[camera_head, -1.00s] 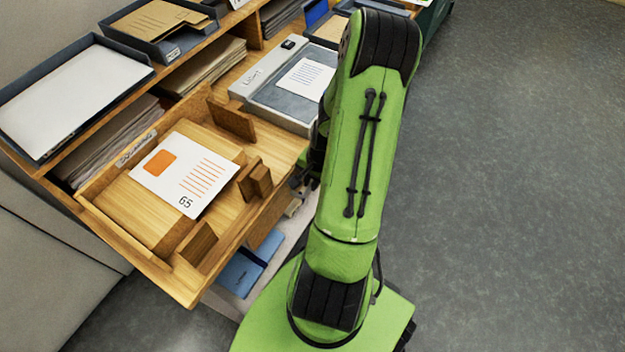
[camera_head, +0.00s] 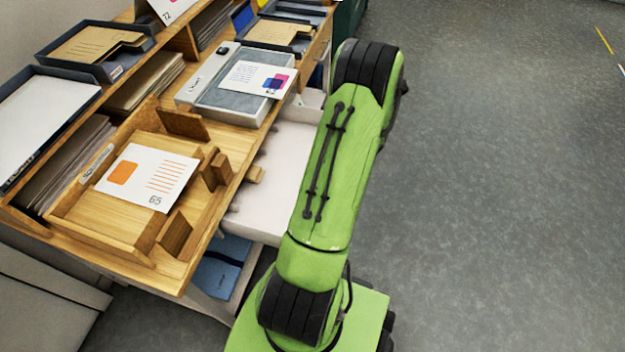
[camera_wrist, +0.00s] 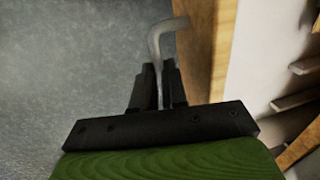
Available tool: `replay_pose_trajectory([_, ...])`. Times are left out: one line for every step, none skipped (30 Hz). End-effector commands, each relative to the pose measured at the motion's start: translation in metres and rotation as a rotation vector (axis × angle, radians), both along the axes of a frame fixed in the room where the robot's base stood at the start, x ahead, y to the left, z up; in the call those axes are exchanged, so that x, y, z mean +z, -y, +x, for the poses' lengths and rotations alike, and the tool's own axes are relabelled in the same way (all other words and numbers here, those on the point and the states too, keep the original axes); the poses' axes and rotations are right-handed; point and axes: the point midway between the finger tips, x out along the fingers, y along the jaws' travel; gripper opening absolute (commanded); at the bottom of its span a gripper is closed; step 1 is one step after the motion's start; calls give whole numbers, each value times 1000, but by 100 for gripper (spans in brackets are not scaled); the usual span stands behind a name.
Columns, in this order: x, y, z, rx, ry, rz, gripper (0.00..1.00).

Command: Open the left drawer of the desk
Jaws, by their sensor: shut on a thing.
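The wooden desk (camera_head: 215,230) stands on the left in the head view. A drawer with a white inside (camera_head: 285,165) stands pulled out from under its top, partly hidden behind my green arm. In the wrist view the drawer's wooden front (camera_wrist: 204,50) and white inside (camera_wrist: 262,55) lie right of my gripper (camera_wrist: 157,80). My gripper is shut on a grey curved handle (camera_wrist: 166,30) beside that front. My gripper is hidden behind my arm in the head view. I cannot tell from these views whether this is the left drawer.
A wooden tray (camera_head: 90,235) with a card marked 65 (camera_head: 148,177) and a grey scale (camera_head: 205,85) sit on the desktop. A blue book (camera_head: 220,268) lies low under the desk. Grey floor to the right (camera_head: 500,180) is clear.

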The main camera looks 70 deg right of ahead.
Motion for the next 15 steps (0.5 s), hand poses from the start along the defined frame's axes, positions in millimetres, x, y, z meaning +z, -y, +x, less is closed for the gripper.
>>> replay_pose_trajectory([0,1,-15,-7,-1,2,0])
replay_pose_trajectory([0,2,-23,-6,-1,2,0])
replay_pose_trajectory([0,3,-35,-6,-2,1,0])
replay_pose_trajectory([0,4,-43,-6,-1,1,0])
replay_pose_trajectory([0,4,-51,-6,-1,2,0])
replay_pose_trajectory([0,5,-63,-6,-2,1,0])
replay_pose_trajectory([0,6,-71,-6,-1,0,0])
replay_pose_trajectory([0,7,-79,-6,-2,1,0])
replay_pose_trajectory([0,8,-90,-6,-2,0,0])
replay_pose_trajectory([0,9,-98,-4,-2,0,0])
replay_pose_trajectory([0,9,-107,-6,-2,2,0])
replay_pose_trajectory([0,11,-117,-4,-2,1,0])
replay_pose_trajectory([0,11,-124,-5,-1,1,0])
replay_pose_trajectory([0,12,-132,-5,-2,1,0])
replay_pose_trajectory([0,13,-141,-4,-2,0,0])
